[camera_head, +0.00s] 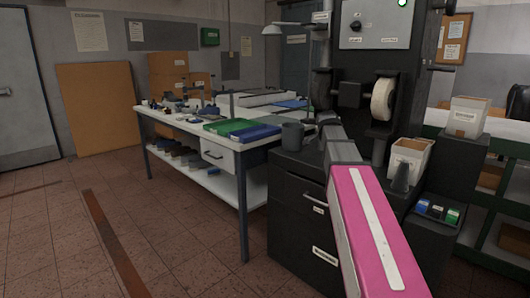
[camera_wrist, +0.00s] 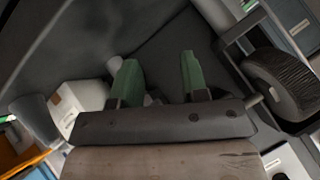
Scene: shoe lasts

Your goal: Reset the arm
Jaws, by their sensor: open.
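My gripper (camera_wrist: 158,80) shows in the wrist view with two green fingers spread apart. Nothing is held between them; a dark grey surface lies behind the gap. In the head view my pink arm with a white stripe reaches from the bottom right toward the black machine (camera_head: 345,62). I cannot make out the gripper's fingers there. A dark wheel (camera_wrist: 285,85) is to the right of the fingers in the wrist view, and a white box (camera_wrist: 85,105) is to the left, both apart from them.
A white workbench (camera_head: 180,122) with tools, green and blue pieces stands left of the machine. A grey mug (camera_head: 292,135) is near the arm. The tiled floor at left is mostly clear.

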